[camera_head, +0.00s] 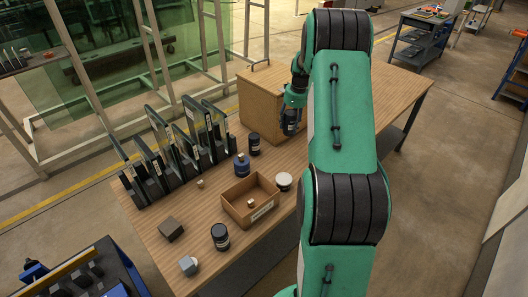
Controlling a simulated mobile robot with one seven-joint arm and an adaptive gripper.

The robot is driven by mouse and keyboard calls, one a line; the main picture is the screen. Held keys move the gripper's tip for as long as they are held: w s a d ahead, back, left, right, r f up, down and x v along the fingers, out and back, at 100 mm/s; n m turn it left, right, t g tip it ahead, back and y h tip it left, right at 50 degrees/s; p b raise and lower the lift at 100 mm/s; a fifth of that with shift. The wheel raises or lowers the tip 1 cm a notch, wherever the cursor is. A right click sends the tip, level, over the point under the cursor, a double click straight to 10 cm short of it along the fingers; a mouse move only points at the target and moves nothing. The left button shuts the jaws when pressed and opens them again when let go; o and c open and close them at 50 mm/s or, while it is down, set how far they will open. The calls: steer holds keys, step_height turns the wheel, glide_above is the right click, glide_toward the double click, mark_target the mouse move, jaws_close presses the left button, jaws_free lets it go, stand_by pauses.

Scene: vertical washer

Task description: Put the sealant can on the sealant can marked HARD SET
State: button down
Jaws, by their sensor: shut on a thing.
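My gripper (292,113) is at the upper middle of the head view, shut on a dark sealant can (290,127). The held can appears upright, in front of the large wooden box's right part. A similar dark can (254,144) stands on the table to its lower left. Another dark can with a pale label band (220,237) stands near the table's front edge. The labels are too small to read, so I cannot tell which can is marked HARD SET. My arm hides part of the table to the right.
A large wooden box (258,98) stands at the back. An open wooden tray (236,209) holds a small piece. A blue container (242,165), a white-topped can (284,181), a dark block (171,229) and a grey block (188,265) stand nearby. Racked glass panels (187,144) line the left edge.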

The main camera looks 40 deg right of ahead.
steer(key=shift+a, duration=0.1)
steer(key=s+a+p, duration=0.3)
steer(key=a, duration=1.4)
steer(key=s+a+p, duration=0.3)
steer(key=a+p, duration=0.1)
steer(key=a, duration=1.3)
steer(key=s+a+p, duration=0.3)
steer(key=s+a, duration=0.6)
steer(key=s, duration=0.3)
steer(key=s+a+f+p, duration=0.1)
steer(key=s+a+p, duration=0.1)
steer(key=s+a, duration=0.8)
steer(key=s, duration=0.3)
steer(key=shift+n+p, duration=0.4)
steer(key=shift+w, duration=0.15)
steer(key=w, duration=0.5)
steer(key=w+d+f, duration=0.1)
steer(key=w, duration=0.9)
steer(key=shift+w+d+f, duration=0.15)
steer(key=shift+w+f, duration=0.1)
steer(key=shift+w, duration=0.15)
